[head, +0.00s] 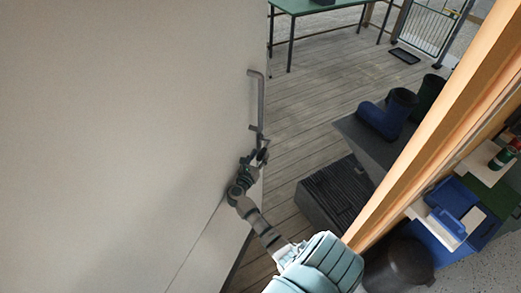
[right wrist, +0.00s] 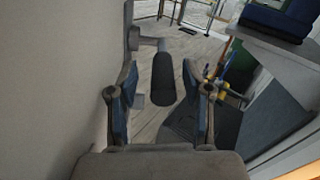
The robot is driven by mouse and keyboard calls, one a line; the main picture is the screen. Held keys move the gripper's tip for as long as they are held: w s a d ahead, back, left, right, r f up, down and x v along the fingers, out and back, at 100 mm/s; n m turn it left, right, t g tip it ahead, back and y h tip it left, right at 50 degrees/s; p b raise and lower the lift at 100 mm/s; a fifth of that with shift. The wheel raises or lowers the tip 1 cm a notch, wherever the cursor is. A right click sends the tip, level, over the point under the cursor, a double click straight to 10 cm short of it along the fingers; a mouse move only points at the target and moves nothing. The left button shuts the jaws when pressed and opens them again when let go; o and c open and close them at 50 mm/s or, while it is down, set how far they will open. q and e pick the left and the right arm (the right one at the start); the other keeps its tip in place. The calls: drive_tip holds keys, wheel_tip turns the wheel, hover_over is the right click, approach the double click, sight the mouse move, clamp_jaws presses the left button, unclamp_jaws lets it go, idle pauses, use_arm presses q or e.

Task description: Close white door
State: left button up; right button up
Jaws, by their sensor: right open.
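The white door (head: 130,130) fills the left of the head view and stands open, with a wide gap between its edge and the wooden door frame (head: 435,130). Its grey bar handle (head: 261,95) is upright near the free edge. My right gripper (head: 260,146) is at the handle's lower end, close to the door face. In the right wrist view, the open fingers (right wrist: 165,105) stand on either side of the dark handle grip (right wrist: 162,80), with space visible on both sides. The door face (right wrist: 50,90) is on the left there. My left gripper is not in view.
Through the opening is a plank floor (head: 318,105) with a green table (head: 315,7).

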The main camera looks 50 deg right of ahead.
sight(263, 151)
drive_tip(key=x, duration=0.2)
drive_tip(key=shift+d+f, duration=0.1)
drive_tip(key=shift+d, duration=0.3)
drive_tip(key=shift+w+d+f, duration=0.1)
drive_tip(key=shift+d+f, duration=0.1)
drive_tip(key=shift+d, duration=0.4)
drive_tip(key=shift+a, duration=0.15)
drive_tip(key=shift+a+r, duration=0.15)
drive_tip(key=shift+c, duration=1.2)
drive_tip(key=shift+a, duration=0.25)
clamp_jaws()
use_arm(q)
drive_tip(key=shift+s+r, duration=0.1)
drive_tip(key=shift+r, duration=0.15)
use_arm(e)
drive_tip(key=shift+d, duration=0.1)
